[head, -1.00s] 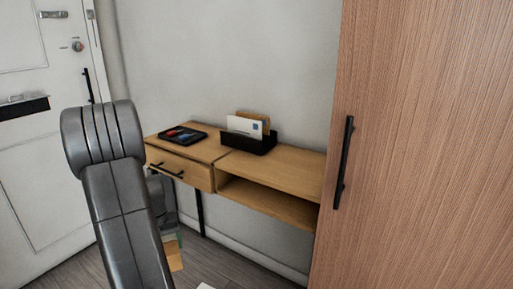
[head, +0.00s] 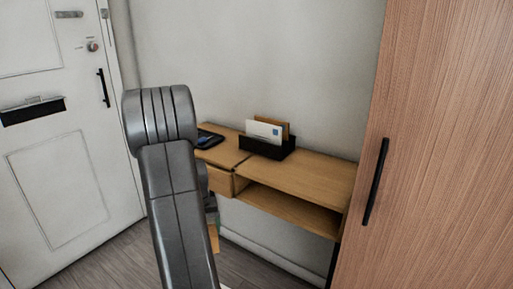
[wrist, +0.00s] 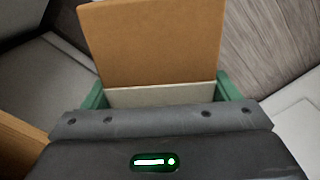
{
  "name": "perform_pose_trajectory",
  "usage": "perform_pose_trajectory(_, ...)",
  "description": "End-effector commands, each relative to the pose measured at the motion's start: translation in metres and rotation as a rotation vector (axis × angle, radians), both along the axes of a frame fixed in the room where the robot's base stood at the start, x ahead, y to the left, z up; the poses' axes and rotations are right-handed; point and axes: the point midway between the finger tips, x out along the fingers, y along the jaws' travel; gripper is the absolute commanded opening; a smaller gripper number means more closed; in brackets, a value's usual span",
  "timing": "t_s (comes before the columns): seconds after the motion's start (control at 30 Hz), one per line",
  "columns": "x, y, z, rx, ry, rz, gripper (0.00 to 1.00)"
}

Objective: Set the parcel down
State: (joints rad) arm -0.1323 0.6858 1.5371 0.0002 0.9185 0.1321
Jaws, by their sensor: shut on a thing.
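The parcel (wrist: 152,42) is a brown cardboard box in the wrist view, held between the green fingertips of my gripper (wrist: 163,92). A pale side of it shows close to the gripper. In the head view only a small brown piece of the parcel (head: 213,238) shows beside my grey arm, below the desk's height. My arm hides the rest of it and most of the gripper there.
A wooden wall desk (head: 300,182) has a drawer, an open shelf and free top at its right. On it are a black letter holder (head: 267,150) with envelopes and a dark tablet (head: 208,139). A wooden cabinet (head: 440,150) stands right; a white door (head: 65,190) stands left.

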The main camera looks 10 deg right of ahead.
Motion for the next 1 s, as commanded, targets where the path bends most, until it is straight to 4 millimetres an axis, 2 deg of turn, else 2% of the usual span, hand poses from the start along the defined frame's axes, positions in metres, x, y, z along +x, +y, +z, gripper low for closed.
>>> perform_pose_trajectory(0.03,0.0,0.0,0.017,0.0,-0.001,0.0,0.52)
perform_pose_trajectory(0.1,0.0,0.0,0.032,0.0,-0.001,0.0,0.52)
perform_pose_trajectory(1.0,0.0,0.0,0.219,0.0,-0.001,0.0,0.52)
